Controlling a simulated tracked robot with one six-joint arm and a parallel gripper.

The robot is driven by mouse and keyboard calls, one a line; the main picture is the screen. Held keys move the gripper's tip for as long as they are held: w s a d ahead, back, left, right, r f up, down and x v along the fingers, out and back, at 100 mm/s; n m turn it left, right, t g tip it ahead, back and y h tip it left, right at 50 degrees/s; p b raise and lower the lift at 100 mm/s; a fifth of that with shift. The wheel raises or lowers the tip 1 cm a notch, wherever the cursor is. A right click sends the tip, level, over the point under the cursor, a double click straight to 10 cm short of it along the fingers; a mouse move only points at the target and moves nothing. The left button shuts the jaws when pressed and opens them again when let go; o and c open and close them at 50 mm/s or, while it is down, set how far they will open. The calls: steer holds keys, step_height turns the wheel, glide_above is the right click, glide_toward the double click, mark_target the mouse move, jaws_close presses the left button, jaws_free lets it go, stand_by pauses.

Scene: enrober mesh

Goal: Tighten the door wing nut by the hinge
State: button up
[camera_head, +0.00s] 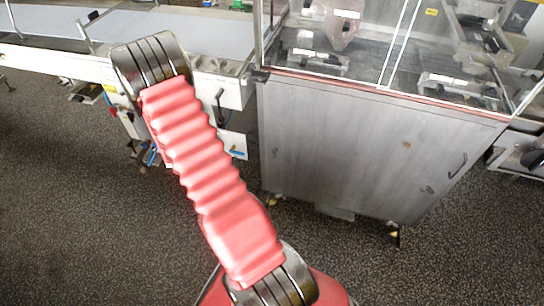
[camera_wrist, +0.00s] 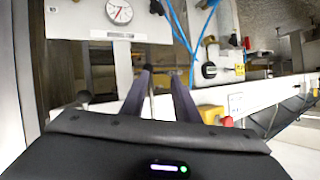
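My gripper (camera_wrist: 162,73) shows in the wrist view as two dark fingers with a gap between them. It is open, and nothing is clearly held. The fingers point toward a dark recess below a pale panel (camera_wrist: 85,22). I cannot pick out the door wing nut or the hinge with certainty in either view. In the head view a steel cabinet (camera_head: 340,150) has a handle (camera_head: 457,166) at its right, and its small fittings are too small to name. My red arm hides part of the white machine; my gripper is not visible there.
A round gauge (camera_wrist: 120,11) sits on the pale panel. A conveyor (camera_head: 50,35) stands at the back left. Speckled floor (camera_head: 70,200) is clear.

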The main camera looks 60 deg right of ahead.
steer(key=s+d+f+m+g+h, duration=0.2)
steer(key=s+d+f, duration=0.3)
steer(key=s+f, duration=0.25)
steer(key=m+g+h, duration=0.1)
steer(key=g+h, duration=0.2)
steer(key=h, duration=0.3)
glide_toward(273, 153)
steer(key=a, duration=0.5)
steer(key=shift+s+r, duration=0.2)
steer(key=shift+s, duration=0.2)
steer(key=d, duration=0.4)
steer(key=w+d, duration=0.1)
steer(key=d, duration=0.4)
steer(key=w+d, duration=0.1)
steer(key=d, duration=0.3)
steer(key=shift+w+d, duration=0.1)
steer(key=shift+d, duration=0.2)
steer(key=shift+c, duration=0.3)
jaws_close()
